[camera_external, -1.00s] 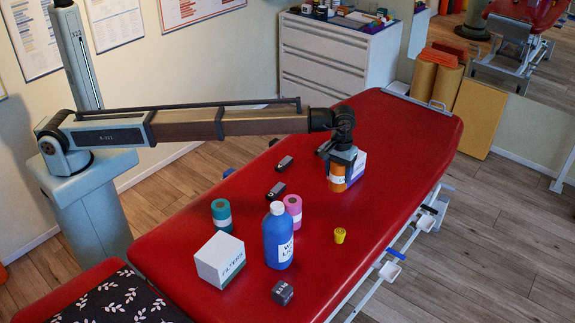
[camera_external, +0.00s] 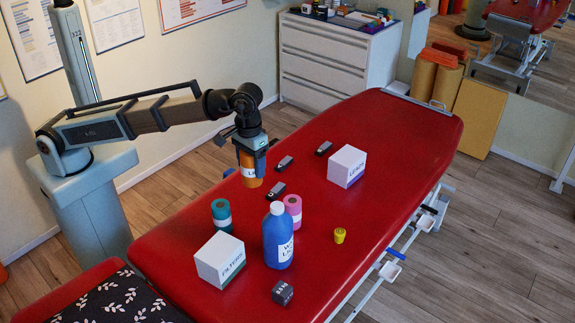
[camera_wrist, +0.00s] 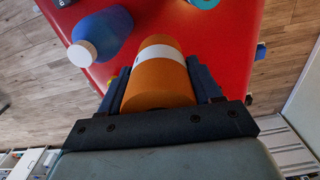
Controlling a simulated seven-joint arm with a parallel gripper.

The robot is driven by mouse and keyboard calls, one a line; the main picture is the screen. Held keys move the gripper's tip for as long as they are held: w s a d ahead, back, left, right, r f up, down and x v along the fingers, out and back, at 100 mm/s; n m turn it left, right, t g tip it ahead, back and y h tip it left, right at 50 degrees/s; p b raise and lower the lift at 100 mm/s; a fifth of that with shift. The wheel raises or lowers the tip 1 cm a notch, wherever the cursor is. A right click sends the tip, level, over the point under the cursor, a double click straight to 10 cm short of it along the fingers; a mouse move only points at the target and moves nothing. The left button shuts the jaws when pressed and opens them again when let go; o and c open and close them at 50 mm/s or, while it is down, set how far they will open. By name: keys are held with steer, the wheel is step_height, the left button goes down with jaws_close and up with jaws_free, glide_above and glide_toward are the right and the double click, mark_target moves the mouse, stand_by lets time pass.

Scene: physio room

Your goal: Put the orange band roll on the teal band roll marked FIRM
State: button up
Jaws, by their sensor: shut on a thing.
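My gripper (camera_external: 252,152) is shut on the orange band roll (camera_external: 251,178), which has a white label. I hold it upright, apparently above the red table top near its left edge. In the wrist view the orange roll (camera_wrist: 158,90) sits between both fingers (camera_wrist: 160,78). The teal band roll (camera_external: 221,219) stands upright on the table, nearer the camera and left of my gripper, with nothing on its top. Its white label is too small to read. Part of a teal ring (camera_wrist: 205,3) shows at the top of the wrist view.
Small dark objects (camera_external: 276,190) lie near my gripper. Another white box (camera_external: 347,163) and a yellow piece (camera_external: 340,235) are farther right.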

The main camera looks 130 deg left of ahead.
steer(key=s+d+f+n, duration=0.2)
steer(key=s+d, duration=0.3)
steer(key=s, duration=0.5)
glide_above(220, 205)
steer(key=shift+n, duration=0.3)
steer(key=shift+f, duration=5)
steer(key=shift+f, duration=0.2)
steer(key=o, duration=1.3)
steer(key=shift+r, duration=0.1)
step_height(220, 205, up, 12)
steer(key=shift+r, duration=0.1)
